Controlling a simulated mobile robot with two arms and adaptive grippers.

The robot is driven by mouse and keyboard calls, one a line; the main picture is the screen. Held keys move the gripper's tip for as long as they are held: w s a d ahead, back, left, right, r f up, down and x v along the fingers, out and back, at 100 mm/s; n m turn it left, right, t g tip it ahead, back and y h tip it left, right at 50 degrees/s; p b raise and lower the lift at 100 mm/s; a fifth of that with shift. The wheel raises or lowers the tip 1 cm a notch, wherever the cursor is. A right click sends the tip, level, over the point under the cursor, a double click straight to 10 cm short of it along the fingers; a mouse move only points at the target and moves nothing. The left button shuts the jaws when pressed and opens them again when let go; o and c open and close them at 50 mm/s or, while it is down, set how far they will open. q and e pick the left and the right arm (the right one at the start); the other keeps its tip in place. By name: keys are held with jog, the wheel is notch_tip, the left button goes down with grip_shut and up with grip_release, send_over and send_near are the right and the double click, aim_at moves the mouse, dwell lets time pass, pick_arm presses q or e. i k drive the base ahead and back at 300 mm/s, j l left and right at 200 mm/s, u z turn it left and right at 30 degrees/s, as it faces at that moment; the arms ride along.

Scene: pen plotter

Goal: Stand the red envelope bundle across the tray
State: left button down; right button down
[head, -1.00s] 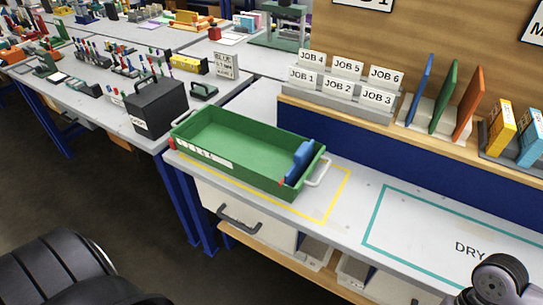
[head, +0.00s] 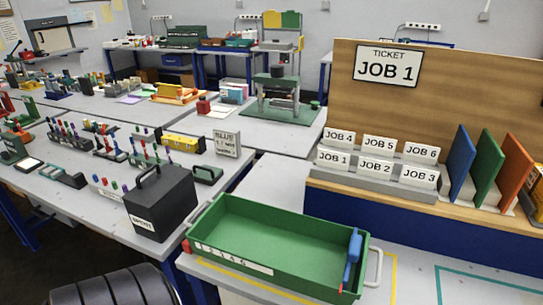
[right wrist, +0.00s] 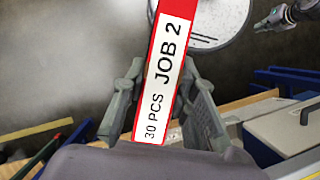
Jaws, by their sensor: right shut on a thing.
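The red envelope bundle (right wrist: 175,40) has a white label reading "JOB 2" and "30 PCS". It shows only in the right wrist view and runs out past the top edge. My right gripper (right wrist: 163,85) is shut on it, a finger at each side. The green tray (head: 280,225) sits on the bench in the head view, with a numbered strip on its front wall.
A black box (head: 160,205) stands left of the tray. Job cards (head: 375,168) and upright blue, green and orange boards (head: 487,165) stand on the shelf behind. A ticket sign (head: 388,66) reads "JOB 1". A white handle (head: 375,268) sticks out at the tray's right end.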

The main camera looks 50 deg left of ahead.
aim_at(229, 236)
jog(key=k+j, duration=0.1)
jog(key=j, duration=0.3)
jog(key=k+j+z, duration=0.1)
jog(key=j, duration=0.3)
jog(key=k+j, duration=0.1)
jog(key=j, duration=0.25)
jog(key=k+j+z, duration=0.15)
jog(key=j, duration=0.25)
jog(key=k+j, duration=0.1)
jog(key=j, duration=0.3)
jog(key=k+j+z, duration=0.1)
jog(key=j, duration=0.25)
